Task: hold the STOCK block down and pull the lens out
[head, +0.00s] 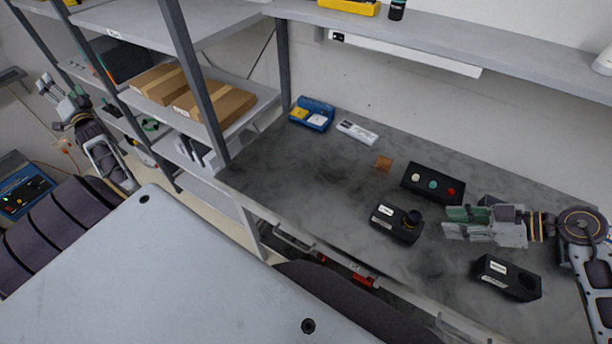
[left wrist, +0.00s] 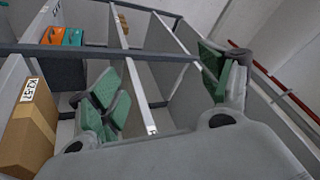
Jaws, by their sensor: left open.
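A black block (head: 391,224) with a white label stands on the grey bench, with a dark round lens (head: 413,217) at its right end. A second black block (head: 497,281) with a label and a dark round opening lies nearer the front right. The label words are too small to read, so I cannot tell which is STOCK. My right gripper (head: 447,225) is above the bench, just right of the lens block, fingers pointing left; I see nothing held. My left gripper (head: 62,100) is far left by the shelves, open and empty; its spread green-padded fingers show in the left wrist view (left wrist: 165,85).
Shelves with cardboard boxes (head: 214,104) stand left. The bench's left middle is clear.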

